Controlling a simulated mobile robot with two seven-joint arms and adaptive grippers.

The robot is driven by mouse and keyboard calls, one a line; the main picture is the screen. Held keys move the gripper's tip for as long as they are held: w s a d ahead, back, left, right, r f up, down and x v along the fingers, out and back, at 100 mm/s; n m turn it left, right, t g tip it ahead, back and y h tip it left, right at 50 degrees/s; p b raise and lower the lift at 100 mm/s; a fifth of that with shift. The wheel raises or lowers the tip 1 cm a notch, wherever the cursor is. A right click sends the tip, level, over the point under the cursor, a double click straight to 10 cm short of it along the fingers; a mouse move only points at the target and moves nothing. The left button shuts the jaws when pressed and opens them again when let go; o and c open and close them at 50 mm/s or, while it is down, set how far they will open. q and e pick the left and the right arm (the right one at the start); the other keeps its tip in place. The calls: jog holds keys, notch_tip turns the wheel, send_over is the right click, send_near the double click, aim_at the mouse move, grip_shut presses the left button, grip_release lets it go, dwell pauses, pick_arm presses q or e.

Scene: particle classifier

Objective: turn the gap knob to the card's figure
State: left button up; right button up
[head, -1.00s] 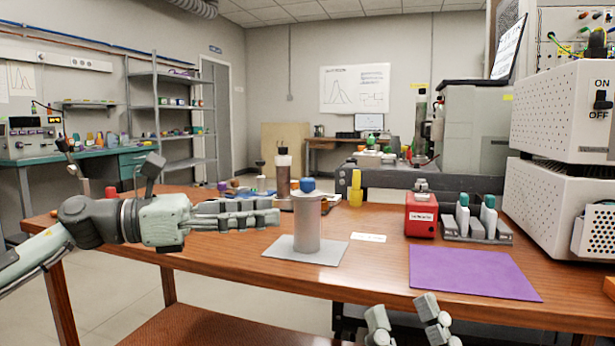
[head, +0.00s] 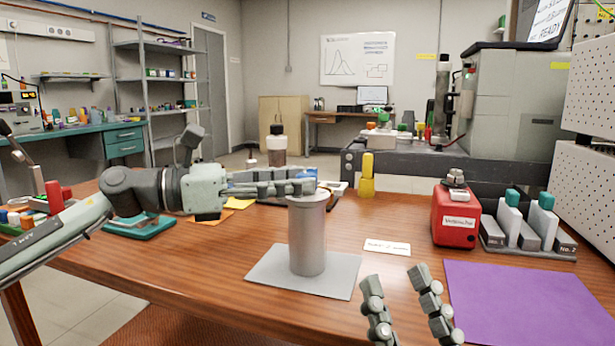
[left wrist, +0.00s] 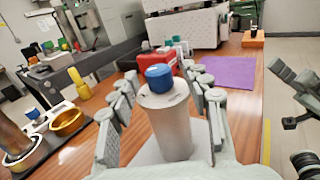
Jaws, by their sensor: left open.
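A grey cylinder (head: 308,235) stands upright on a grey mat (head: 262,268). Its blue knob (left wrist: 158,78) shows on top in the left wrist view; in the head view my fingers mostly hide it. My left gripper (head: 308,187) is open and level, reaching from the left at the cylinder's top. In the left wrist view its fingers stand on either side of the knob and the cylinder, with visible space around the knob. A white card (head: 387,248) lies right of the cylinder; its print is too small to read. My right gripper (head: 402,285) is open and empty at the bottom.
A red box (head: 455,217) and a grey rack (head: 525,240) with teal-capped pieces stand at the right, behind a purple mat (head: 525,305). A yellow piece (head: 367,178) stands behind the cylinder. A brown bottle (head: 276,148) and trays are behind my left gripper.

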pick_arm(q)
jog(key=shift+x, duration=1.35)
jog(key=shift+w, duration=0.1)
grip_shut()
